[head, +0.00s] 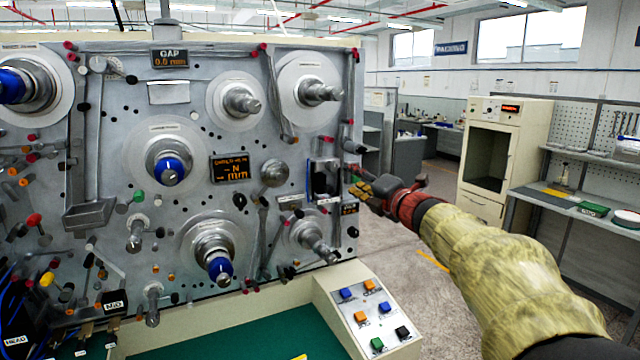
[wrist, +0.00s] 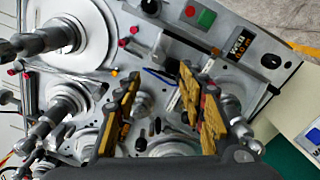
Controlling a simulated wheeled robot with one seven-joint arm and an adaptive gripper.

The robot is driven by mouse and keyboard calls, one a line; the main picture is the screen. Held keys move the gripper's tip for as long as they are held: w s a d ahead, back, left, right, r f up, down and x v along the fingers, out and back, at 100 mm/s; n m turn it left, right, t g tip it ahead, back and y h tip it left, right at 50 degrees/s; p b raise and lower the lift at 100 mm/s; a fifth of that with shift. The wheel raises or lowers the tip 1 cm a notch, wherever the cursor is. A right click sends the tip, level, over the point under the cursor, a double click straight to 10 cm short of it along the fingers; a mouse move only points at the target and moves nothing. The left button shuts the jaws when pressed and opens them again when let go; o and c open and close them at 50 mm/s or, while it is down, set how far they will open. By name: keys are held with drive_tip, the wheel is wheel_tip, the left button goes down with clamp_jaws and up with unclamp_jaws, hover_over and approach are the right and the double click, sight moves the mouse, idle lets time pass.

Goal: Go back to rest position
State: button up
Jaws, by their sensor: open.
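My gripper (head: 362,187) is at the right edge of the winding machine's panel (head: 130,110) in the head view, at the end of my sleeved arm. In the wrist view my gripper (wrist: 160,105) shows two yellow-padded fingers spread wide apart, with nothing between them but the panel behind. The panel carries several metal spindles with pale discs, among them one at the upper right (head: 320,92) and one at the lower right (head: 312,238). I cannot tell from the head view how far the fingertips are from the panel.
A sloped control box (head: 368,310) with coloured buttons stands below the panel's right side, beside a green work surface (head: 240,335). A cream cabinet (head: 500,150) and a grey bench (head: 575,210) stand at the right. The floor (head: 390,240) between is partly clear.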

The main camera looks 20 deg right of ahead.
drive_tip(key=s+d+f+m+g+h, duration=0.6)
drive_tip(key=s+d+f+m+h, duration=0.2)
drive_tip(key=d+f+m, duration=0.55)
drive_tip(key=s+a+f+m+g+y, duration=0.1)
drive_tip(key=s+a+f+m+g, duration=0.4)
drive_tip(key=s+a+f+m, duration=0.55)
drive_tip(key=s+a+f+y, duration=0.2)
drive_tip(key=s+a+y, duration=0.1)
drive_tip(key=s+a, duration=0.7)
drive_tip(key=s+a+f+g+y, duration=0.1)
drive_tip(key=s+a+f+y, duration=0.1)
drive_tip(key=s+a, duration=0.9)
drive_tip(key=a+y, duration=0.1)
drive_tip(key=a, duration=0.4)
drive_tip(key=shift+a, duration=0.3)
